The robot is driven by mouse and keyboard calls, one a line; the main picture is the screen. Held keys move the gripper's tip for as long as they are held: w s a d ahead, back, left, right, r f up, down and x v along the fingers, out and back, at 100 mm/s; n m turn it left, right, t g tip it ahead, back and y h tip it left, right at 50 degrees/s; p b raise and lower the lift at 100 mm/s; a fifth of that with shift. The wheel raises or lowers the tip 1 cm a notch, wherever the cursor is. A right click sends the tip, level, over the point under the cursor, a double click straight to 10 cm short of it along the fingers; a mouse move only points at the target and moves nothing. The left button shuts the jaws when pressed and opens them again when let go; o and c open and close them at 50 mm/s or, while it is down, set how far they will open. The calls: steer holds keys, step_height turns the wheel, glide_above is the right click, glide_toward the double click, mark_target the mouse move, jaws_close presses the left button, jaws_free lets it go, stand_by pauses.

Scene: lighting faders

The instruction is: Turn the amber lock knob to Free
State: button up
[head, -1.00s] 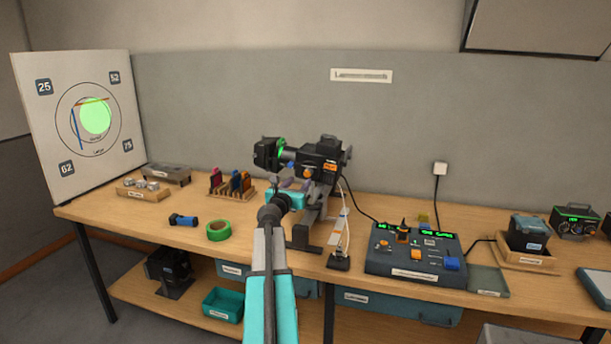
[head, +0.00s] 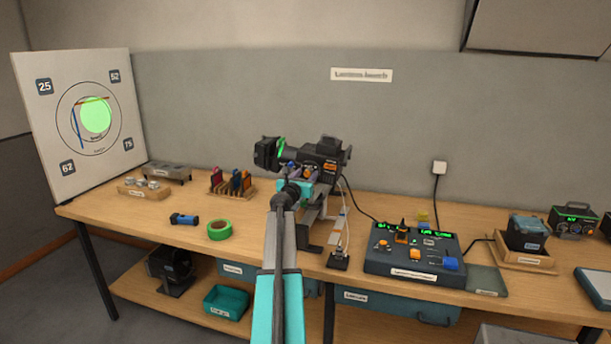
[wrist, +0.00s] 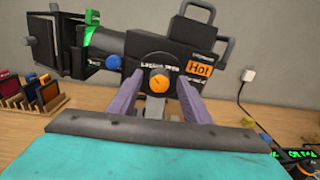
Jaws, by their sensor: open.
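The amber lock knob (wrist: 159,81) is a round orange knob on a dark disc on the side of the black lamp (wrist: 150,48). In the wrist view it shows between the two purple fingers of my gripper (wrist: 159,88). The fingers are apart, on either side of the knob in the picture; I cannot tell whether they touch it. In the head view my gripper (head: 302,172) is up at the side of the lamp (head: 322,153), and the knob is small there. The setting that the knob points to is too small to read.
An orange "Hot" label (wrist: 200,69) is on the lamp body, right of the knob. A rack of coloured filters (head: 231,183) stands left of the lamp. A control console (head: 413,254) is to the right. Green tape (head: 219,229) and a blue torch (head: 184,219) lie front left.

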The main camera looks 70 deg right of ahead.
steer(key=shift+d, duration=0.35)
